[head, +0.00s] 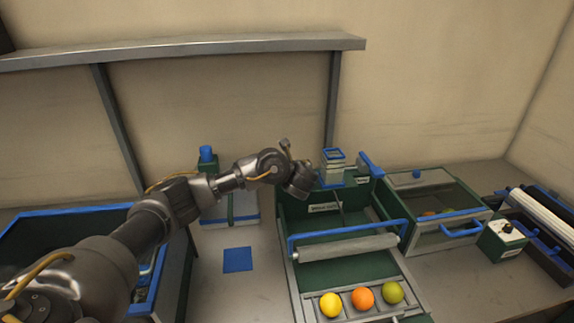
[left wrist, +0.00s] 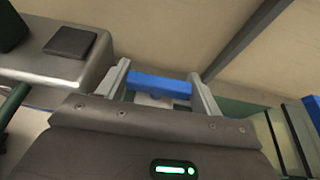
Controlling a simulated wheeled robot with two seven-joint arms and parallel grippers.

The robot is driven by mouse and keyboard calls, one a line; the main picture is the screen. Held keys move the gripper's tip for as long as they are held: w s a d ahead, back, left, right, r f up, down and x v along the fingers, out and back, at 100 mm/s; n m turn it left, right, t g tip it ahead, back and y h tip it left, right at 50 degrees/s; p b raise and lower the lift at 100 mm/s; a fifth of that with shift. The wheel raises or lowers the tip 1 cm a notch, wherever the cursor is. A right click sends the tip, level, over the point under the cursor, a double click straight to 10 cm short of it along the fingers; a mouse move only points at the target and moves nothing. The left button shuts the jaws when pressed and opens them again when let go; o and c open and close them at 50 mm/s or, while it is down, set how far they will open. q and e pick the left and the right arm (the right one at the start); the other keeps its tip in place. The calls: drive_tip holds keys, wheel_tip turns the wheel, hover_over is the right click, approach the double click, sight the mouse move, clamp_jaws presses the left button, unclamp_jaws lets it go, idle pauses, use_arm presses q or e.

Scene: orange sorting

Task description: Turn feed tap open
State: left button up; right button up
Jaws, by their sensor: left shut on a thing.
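My left gripper (left wrist: 160,88) is shut on a blue bar (left wrist: 158,84), seen between its two grey fingers in the left wrist view. I take this bar to be the feed tap's handle. In the head view, my left arm reaches in from the left to the back of the green sorting machine (head: 290,235). There the fingertips and their grip are hard to make out beside the wrist. My right gripper is not in view.
A yellow fruit (head: 331,304), an orange one (head: 363,296) and a green one (head: 393,292) lie in the machine's front tray. A lidded green box (head: 440,240) and a control box (head: 502,241) stand to the right. A shelf (head: 190,48) runs above.

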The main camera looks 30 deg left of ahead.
use_arm(q)
drive_tip(key=shift+r, duration=0.1)
drive_tip(key=o, duration=0.8)
drive_tip(key=shift+c, duration=0.2)
drive_tip(key=shift+o, duration=1.1)
drive_tip(key=shift+w, duration=0.1)
drive_tip(key=shift+s+d+r, duration=0.1)
drive_tip(key=shift+s+d, duration=0.25)
drive_tip(key=shift+s, duration=0.05)
drive_tip(key=p+v, duration=0.2)
drive_tip(key=v, duration=0.7)
drive_tip(key=shift+s+d, duration=0.15)
drive_tip(key=shift+s, duration=0.1)
drive_tip(key=shift+r, duration=0.15)
